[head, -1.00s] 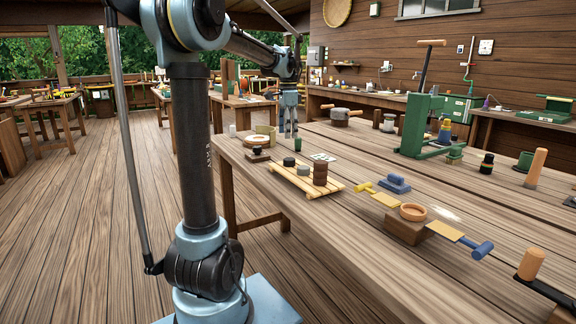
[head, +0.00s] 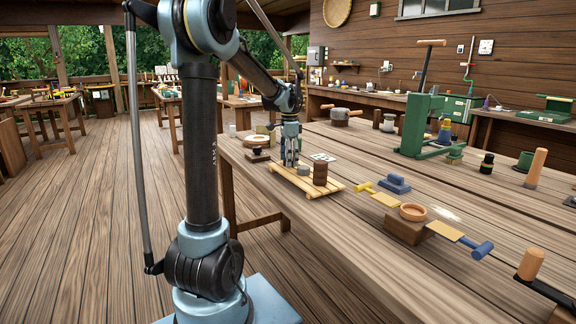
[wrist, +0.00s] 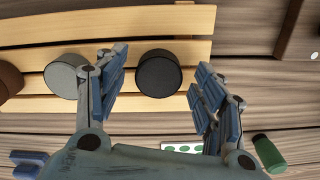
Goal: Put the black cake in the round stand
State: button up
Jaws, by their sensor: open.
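The black cake (wrist: 159,73) is a short dark disc on the slatted wooden rack (wrist: 30,32). In the wrist view it lies between the fingers of my gripper (wrist: 158,82), with a gap on both sides. My gripper is open and holds nothing.
A grey disc (wrist: 66,76) sits close beside my left finger. A brown stack (head: 320,174) stands on the rack with a spotted card behind it. Blue and yellow tools lie to the right.

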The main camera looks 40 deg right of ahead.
jog(key=shift+f, duration=0.15)
jog(key=c, duration=1.3)
jog(key=shift+o, duration=0.2)
notch_tip(320, 180, up, 10)
